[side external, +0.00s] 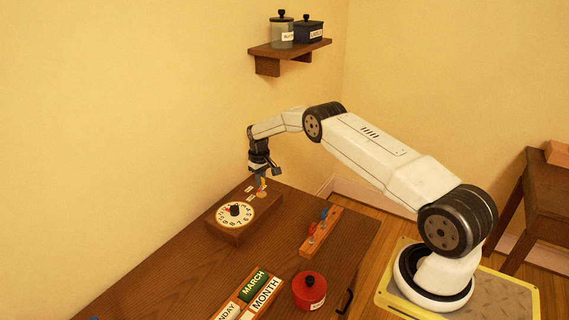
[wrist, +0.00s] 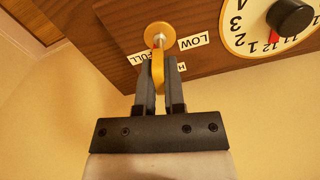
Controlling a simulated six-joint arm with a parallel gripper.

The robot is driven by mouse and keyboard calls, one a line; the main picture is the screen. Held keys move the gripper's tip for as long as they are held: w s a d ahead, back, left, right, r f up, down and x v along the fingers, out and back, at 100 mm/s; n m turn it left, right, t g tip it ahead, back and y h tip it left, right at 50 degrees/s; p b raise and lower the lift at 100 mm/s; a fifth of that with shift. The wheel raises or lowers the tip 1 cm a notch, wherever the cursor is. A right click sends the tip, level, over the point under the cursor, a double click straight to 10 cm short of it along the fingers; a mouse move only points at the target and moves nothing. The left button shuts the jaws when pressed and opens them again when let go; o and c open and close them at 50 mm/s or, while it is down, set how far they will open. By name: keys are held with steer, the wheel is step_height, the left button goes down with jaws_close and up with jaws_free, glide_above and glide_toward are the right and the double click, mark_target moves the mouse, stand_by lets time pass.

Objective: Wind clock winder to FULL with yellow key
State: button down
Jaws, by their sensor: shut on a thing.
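The clock winder is a round brass disc (wrist: 160,30) on a wooden clock box (side external: 225,232). The yellow key (wrist: 158,68) has its silver shaft at the middle of the disc; how deep it sits is not clear. My gripper (wrist: 159,82) is shut on the key's yellow bow, which lies between the fingertips. In the side view my gripper (side external: 262,177) points down over the winder end of the box. In the wrist view the FULL label (wrist: 133,57) is left of the key and the LOW label (wrist: 193,40) is right. A label beginning with H is partly hidden by a finger.
The white clock dial (side external: 247,219) with its black knob is beside the winder. A wooden rack (side external: 330,228) with red and blue keys stands to the right. A red pot (side external: 309,292) and calendar blocks (side external: 254,284) are nearer the front. A wall runs close behind.

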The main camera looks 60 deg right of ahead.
steer(key=shift+m, duration=0.3)
stand_by(0.5)
steer(key=shift+m, duration=1.2)
steer(key=shift+m, duration=1.2)
steer(key=shift+c, duration=0.8)
jaws_free()
steer(key=shift+r, duration=0.4)
steer(key=shift+r, duration=3.5)
steer(key=shift+r, duration=0.1)
